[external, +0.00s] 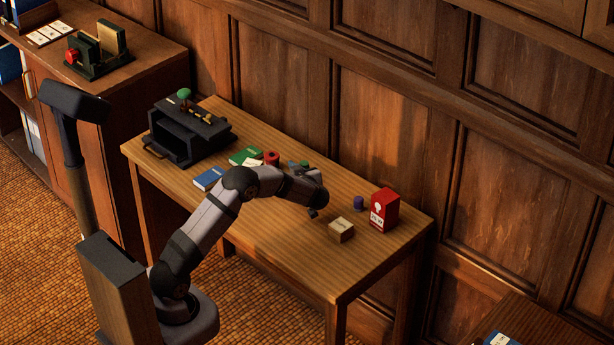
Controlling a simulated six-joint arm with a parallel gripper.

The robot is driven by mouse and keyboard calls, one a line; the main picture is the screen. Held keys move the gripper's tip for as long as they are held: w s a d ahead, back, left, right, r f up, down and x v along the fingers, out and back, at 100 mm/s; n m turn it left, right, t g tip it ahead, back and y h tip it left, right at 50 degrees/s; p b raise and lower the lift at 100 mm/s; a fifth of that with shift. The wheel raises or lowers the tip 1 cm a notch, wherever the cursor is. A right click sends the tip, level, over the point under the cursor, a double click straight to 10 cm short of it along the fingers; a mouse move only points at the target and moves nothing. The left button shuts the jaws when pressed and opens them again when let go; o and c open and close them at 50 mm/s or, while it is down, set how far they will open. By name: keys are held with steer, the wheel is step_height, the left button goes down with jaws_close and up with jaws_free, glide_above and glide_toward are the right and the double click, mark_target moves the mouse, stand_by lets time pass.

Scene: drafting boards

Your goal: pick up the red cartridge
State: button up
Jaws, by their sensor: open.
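A small red cylinder (271,158), which looks like the red cartridge, stands on the wooden table behind my arm, beside a green book. A taller red box (384,211) with a white label stands upright at the table's right end; I cannot tell for certain which of the two is the cartridge. My gripper (313,213) is open and points down over the middle of the table, left of the red box and right of the red cylinder. Its fingers are small and partly hidden by the wrist.
A cream box (341,230) and a purple cylinder (358,202) stand between my gripper and the red box. A blue book (208,179) and green book (245,156) lie left. A black open-fronted case (187,132) stands at the far left. The table's front right is clear.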

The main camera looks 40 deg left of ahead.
mark_target(275, 161)
steer(key=shift+x, duration=3.65)
steer(key=shift+r, duration=0.15)
steer(key=shift+c, duration=0.7)
steer(key=c, duration=0.6)
